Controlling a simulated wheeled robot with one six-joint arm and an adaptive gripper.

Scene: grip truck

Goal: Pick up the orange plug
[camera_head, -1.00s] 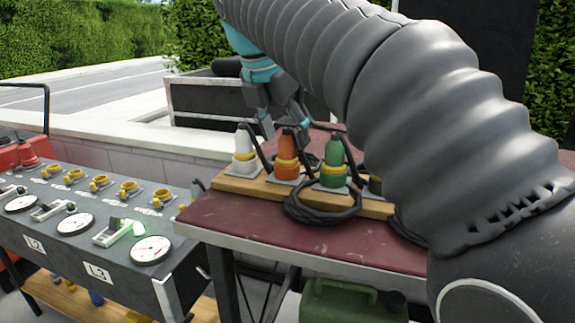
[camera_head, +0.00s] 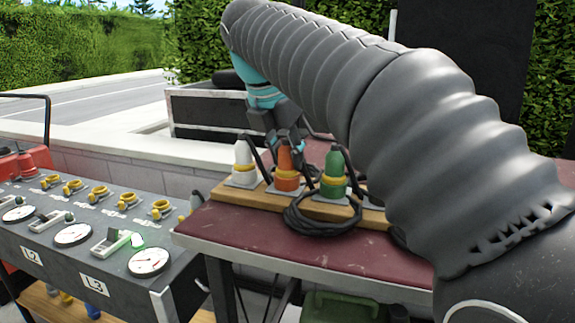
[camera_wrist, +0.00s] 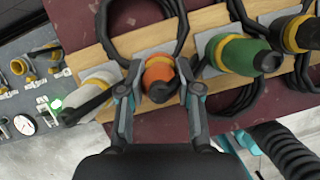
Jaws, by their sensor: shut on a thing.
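My gripper (camera_head: 289,147) is at the top of the orange plug, coming from behind and above. In the wrist view, the two fingers (camera_wrist: 159,92) sit on either side of the orange plug (camera_wrist: 158,72) and are shut on it. The plug is still at its place on the board, and its lower part is partly hidden by its ring and holder.
The wooden board (camera_head: 225,196) lies on a dark red table (camera_head: 260,230). Black coiled cable (camera_head: 322,215) hangs at the board's front. A grey panel (camera_head: 60,215) with dials and yellow sockets stands at the left. The white and green plugs are close on both sides.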

